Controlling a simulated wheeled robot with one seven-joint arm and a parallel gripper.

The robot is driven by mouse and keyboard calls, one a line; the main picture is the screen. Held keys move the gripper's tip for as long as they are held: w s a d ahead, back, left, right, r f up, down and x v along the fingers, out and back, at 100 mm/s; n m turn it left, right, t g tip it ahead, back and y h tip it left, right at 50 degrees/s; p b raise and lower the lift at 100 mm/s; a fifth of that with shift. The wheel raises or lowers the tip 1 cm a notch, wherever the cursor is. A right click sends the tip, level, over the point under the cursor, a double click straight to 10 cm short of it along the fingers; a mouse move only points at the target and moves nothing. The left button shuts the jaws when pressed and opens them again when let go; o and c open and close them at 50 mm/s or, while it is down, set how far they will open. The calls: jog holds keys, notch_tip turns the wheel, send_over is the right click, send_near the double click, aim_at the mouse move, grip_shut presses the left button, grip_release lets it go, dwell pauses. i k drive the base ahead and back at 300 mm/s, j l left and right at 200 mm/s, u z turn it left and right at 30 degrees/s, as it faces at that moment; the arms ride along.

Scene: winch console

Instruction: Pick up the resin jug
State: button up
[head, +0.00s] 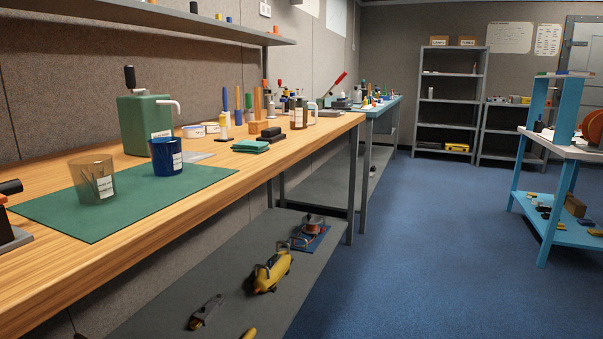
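A green, block-shaped container (135,122) stands upright at the back of the wooden bench (290,148), against the wall. It has a black upright handle on top, a white curved spout to the right and a white label too small to read. It looks most like the resin jug, but I cannot tell for sure. A smaller white handled vessel (312,115) stands farther along the bench beside a brown bottle (298,113). My gripper is not in view.
A smoky translucent cup (88,172) and a blue cup (163,163) stand on a green mat (130,208) in front of the green container. A dark tool (10,238) sits at the left edge. A shelf (180,20) overhangs the back. Blue floor (420,230) is clear at right.

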aim_at(299, 109)
jog(key=u, duration=1.55)
jog(key=k+z, duration=0.1)
jog(key=z, duration=1.2)
jog(key=i+l+z, duration=0.1)
jog(key=i, duration=0.5)
jog(key=i+l+z, duration=0.15)
jog(key=i, duration=0.5)
jog(key=l, duration=0.1)
